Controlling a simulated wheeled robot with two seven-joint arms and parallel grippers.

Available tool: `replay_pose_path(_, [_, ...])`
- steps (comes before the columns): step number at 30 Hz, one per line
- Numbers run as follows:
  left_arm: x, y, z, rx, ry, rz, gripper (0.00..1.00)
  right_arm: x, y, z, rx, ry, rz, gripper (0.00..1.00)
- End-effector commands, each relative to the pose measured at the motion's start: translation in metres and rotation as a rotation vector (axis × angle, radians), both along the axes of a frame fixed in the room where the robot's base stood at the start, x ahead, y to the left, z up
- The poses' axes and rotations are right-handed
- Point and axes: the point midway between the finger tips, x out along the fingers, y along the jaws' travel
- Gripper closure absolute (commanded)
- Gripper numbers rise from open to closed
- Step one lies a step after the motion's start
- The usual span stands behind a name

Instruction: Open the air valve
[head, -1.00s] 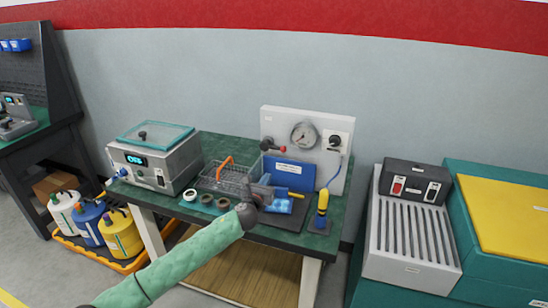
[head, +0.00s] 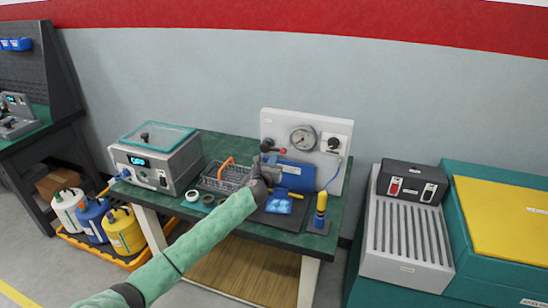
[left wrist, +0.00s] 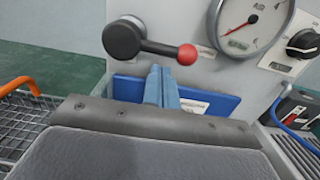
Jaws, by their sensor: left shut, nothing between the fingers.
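The air valve is a black lever with a red ball end (head: 283,151) on the white panel (head: 334,120), left of and below the gauge. In the left wrist view its black hub (left wrist: 124,40) is at left and the red ball (left wrist: 187,54) points right, so the lever lies nearly level. My left gripper (head: 268,157) is just below the lever. Its blue-grey fingers (left wrist: 162,85) are shut together and empty. In the left wrist view they point up just below the lever arm; I cannot tell whether they touch it. My right gripper is not in view.
The round gauge (left wrist: 252,22) has its needle at lower left. A wire basket with an orange handle (head: 227,163) stands left of my gripper. A blue bin (head: 294,173) sits behind the fingers. A yellow-and-blue cylinder (head: 321,210) stands at the table's right front.

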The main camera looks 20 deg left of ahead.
Motion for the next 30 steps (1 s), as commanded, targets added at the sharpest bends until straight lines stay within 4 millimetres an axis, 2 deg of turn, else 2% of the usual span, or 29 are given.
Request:
replay_pose_path(6, [0.0008,0.0000,0.0045,0.001,0.000,0.000,1.00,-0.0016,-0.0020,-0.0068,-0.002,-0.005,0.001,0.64])
replay_pose_path(30, [0.0008,-0.0016,0.0085,-0.074,0.003,-0.001,1.00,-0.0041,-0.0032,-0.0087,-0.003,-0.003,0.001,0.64])
